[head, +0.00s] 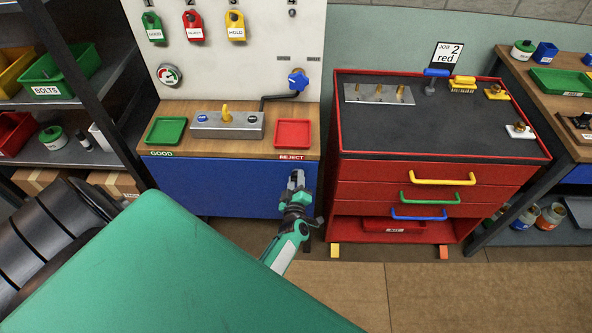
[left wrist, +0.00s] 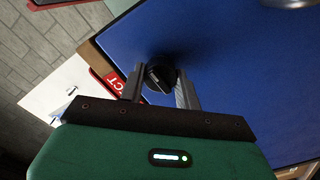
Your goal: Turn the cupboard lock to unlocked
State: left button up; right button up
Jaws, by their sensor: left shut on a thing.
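The cupboard has a blue front (head: 215,188) under the wooden bench top. In the left wrist view the same blue front (left wrist: 235,65) fills the upper right. The lock is a round black knob (left wrist: 160,74) near the edge of that front. My left gripper (head: 296,180) reaches the right end of the blue front. In the left wrist view my left gripper (left wrist: 160,90) has its two fingers on either side of the knob, shut on it. Any lock marking is not readable. In the head view the knob is mostly hidden by the gripper. My right gripper is not in view.
A red tray (head: 293,133) and a green tray (head: 166,131) sit on the bench top above. A red drawer cabinet (head: 384,170) stands close to the right of my left gripper. A dark shelf rack (head: 75,135) is at the left. Floor is open at the lower right.

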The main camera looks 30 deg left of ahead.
pick_arm(q)
jog(key=shift+m, duration=0.5)
jog(key=o, duration=1)
jog(key=shift+c, duration=0.2)
